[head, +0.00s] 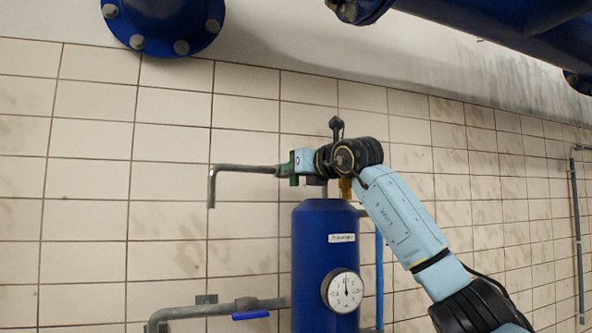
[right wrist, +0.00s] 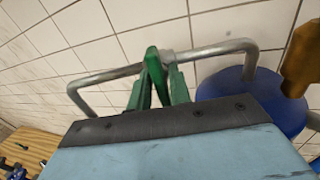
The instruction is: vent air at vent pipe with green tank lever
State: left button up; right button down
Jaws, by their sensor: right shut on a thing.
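The grey vent pipe (head: 238,168) runs left from the top of the blue tank (head: 313,240) and bends down at its end. In the right wrist view the pipe (right wrist: 108,76) crosses behind the fingers, with a bend at each side. The green tank lever (right wrist: 154,66) stands at the pipe's middle, between the fingertips. My right gripper (head: 293,172) reaches in from the right above the tank. Its green fingers are shut on the lever, as the right wrist view (right wrist: 158,80) shows. In the head view the lever is mostly hidden by the gripper. My left gripper is not in view.
A round gauge (head: 343,291) is on the tank front. A lower pipe (head: 205,312) with a blue lever (head: 251,315) is at the left. A brass fitting (head: 346,188) stands on the tank top, close to my right wrist. Large blue pipes (head: 490,22) hang above. The tiled wall is behind.

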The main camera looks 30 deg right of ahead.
jog(key=c, duration=1.5)
grip_release()
jog(key=shift+s, duration=0.15)
jog(key=s+b, duration=0.5)
jog(key=s, duration=0.8)
jog(key=shift+s+d, duration=0.1)
jog(key=shift+d, duration=0.1)
